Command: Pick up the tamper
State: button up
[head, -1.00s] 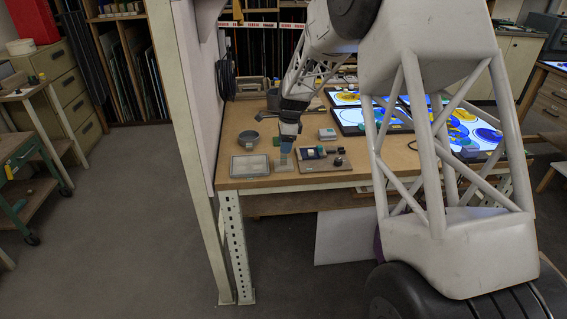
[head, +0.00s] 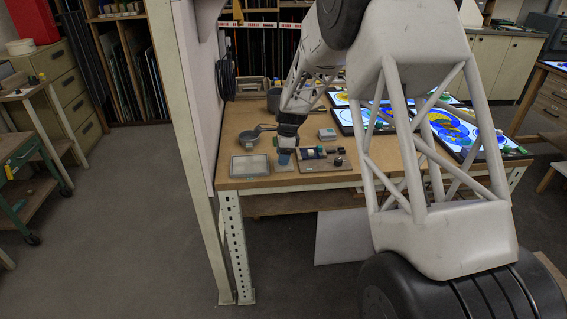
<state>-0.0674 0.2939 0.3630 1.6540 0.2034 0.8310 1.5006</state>
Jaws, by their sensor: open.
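My gripper (head: 284,156) points down over the front part of the wooden workbench (head: 222,183). It is open, with bluish fingertips low near a small greyish-green flat piece on the bench top. A dark board (head: 325,165) with several small items, some dark and knob-like, lies just right of the gripper. I cannot tell for sure which small thing is the tamper; it is too small here or hidden behind the gripper. Whether the fingers touch anything is not clear.
A framed pale tray (head: 249,166) lies left of the gripper. A round grey dish (head: 248,139) stands behind it. A small pale box (head: 327,134) and lit panels with blue and yellow designs (head: 451,131) are to the right. A post and wall panel bound the bench's left side.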

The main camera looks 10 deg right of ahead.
grip_shut()
dwell(0.3)
jog(key=shift+r, duration=0.1)
jog(key=shift+r, duration=0.8)
notch_tip(320, 180, up, 2)
jog(key=shift+s, duration=0.1)
jog(key=s+d+r, duration=0.1)
jog(key=s, duration=1.4)
jog(key=shift+s+d, duration=0.3)
jog(key=shift+s, duration=0.05)
jog(key=shift+r, duration=0.1)
